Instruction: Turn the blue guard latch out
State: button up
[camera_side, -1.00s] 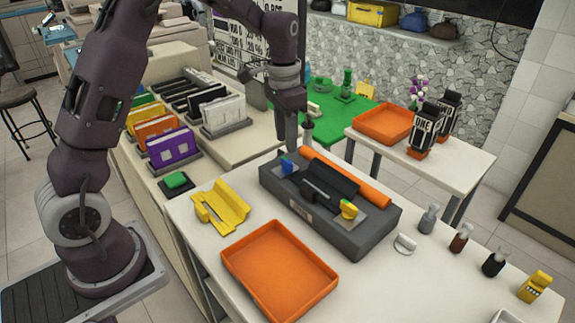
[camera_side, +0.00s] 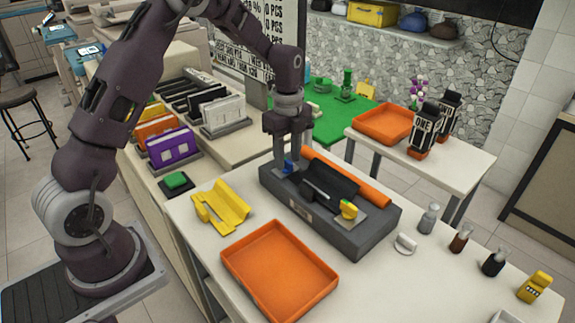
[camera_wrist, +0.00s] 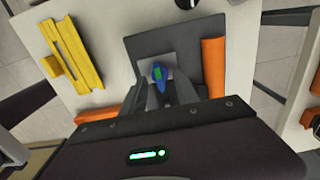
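The blue guard latch (camera_side: 288,167) is at the left end of the dark grey machine (camera_side: 350,241) on the white table. It also shows in the wrist view (camera_wrist: 158,71), as a blue piece with a green mark on a light plate. My gripper (camera_side: 292,165) points down at the latch. In the wrist view my gripper (camera_wrist: 160,92) has its fingers close to the latch. The fingers partly hide the latch in the side view. I cannot tell whether they touch it or how far apart they are. A yellow-and-green latch (camera_side: 348,210) sits at the machine's other end.
An orange roll (camera_side: 345,176) lies along the machine's back edge. A yellow bracket (camera_side: 222,206) and an orange tray (camera_side: 280,270) are on the table in front. Several small bottles (camera_side: 460,238) stand to the right. The table between tray and bottles is mostly clear.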

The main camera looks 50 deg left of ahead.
jog(key=shift+f, duration=0.6)
jog(key=shift+f, duration=0.3)
jog(key=shift+r, duration=0.2)
dwell(0.3)
